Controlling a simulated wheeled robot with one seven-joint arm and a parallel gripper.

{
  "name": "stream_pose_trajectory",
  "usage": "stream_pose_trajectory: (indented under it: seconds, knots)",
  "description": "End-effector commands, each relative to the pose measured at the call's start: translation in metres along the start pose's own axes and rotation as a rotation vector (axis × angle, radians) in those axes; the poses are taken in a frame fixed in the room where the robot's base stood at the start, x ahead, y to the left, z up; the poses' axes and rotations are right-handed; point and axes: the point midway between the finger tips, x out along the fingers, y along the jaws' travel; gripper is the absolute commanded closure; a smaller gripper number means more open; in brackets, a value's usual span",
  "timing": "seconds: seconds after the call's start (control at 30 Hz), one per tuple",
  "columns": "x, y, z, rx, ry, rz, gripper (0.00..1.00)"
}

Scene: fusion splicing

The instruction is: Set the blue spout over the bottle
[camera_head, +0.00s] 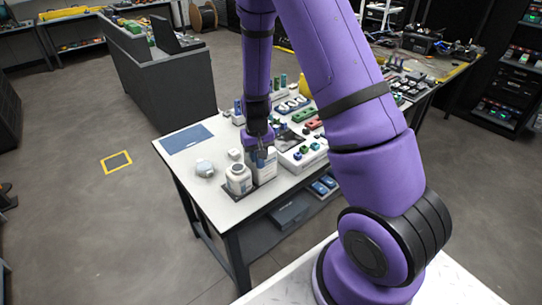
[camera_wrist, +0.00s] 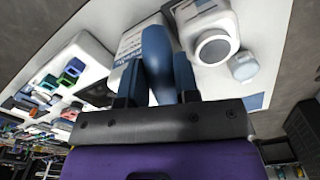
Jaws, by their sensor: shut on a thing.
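My gripper (camera_head: 261,152) points down over the near part of the white table. In the wrist view its two dark fingers (camera_wrist: 158,88) are shut on the blue spout (camera_wrist: 157,55), a long smooth blue piece. A white labelled bottle (camera_head: 265,171) stands just below my gripper; in the wrist view it appears partly behind the spout (camera_wrist: 128,42). The frames do not show whether spout and bottle touch. A second white bottle (camera_head: 239,181) with a round grey-and-white top stands close beside it, and its top shows in the wrist view (camera_wrist: 213,46).
A small round white jar (camera_head: 204,168) stands to the left. A blue mat (camera_head: 186,139) lies at the table's left corner. A white tray (camera_head: 300,158) with green and blue parts stands close to the right of my gripper. The table's (camera_head: 208,188) front left is clear.

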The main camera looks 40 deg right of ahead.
Motion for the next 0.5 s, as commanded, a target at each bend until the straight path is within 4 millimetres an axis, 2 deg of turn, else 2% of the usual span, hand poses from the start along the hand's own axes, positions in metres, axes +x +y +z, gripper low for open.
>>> stream_pose_trajectory:
  seconds: [0.1, 0.5]
  knots:
    - [0.0, -0.01, -0.002, 0.103, -0.001, 0.0, 1.0]
    - [0.0, -0.028, -0.008, 0.484, 0.0, 0.0, 1.0]
